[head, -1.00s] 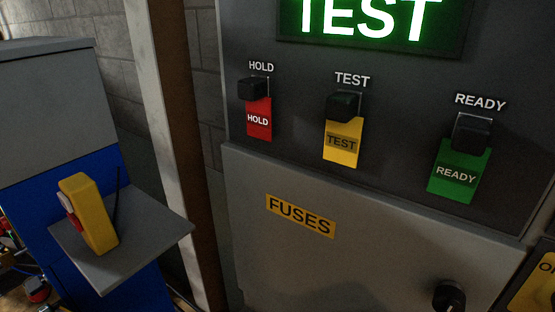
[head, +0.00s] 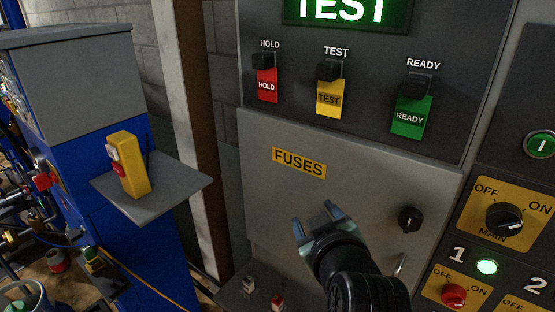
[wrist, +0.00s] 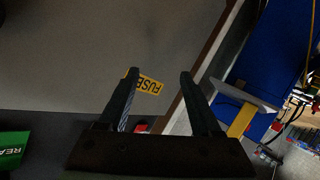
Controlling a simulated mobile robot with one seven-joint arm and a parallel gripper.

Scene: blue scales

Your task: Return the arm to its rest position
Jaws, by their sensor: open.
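My gripper (head: 318,222) is in the lower middle of the head view, in front of the grey fuse panel door (head: 375,185). Its two fingers are apart with nothing between them. In the wrist view the open fingers (wrist: 160,75) point toward the door, and the FUSES label (wrist: 149,85) shows partly behind the left finger. In the head view the yellow FUSES label (head: 299,163) lies above and left of my gripper.
A lit green TEST display (head: 345,8) sits above the HOLD, TEST and READY switches. A yellow handheld box (head: 128,165) stands on a grey shelf (head: 180,190) at left. The MAIN rotary switch (head: 504,217) and a lit green lamp (head: 487,267) are at right.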

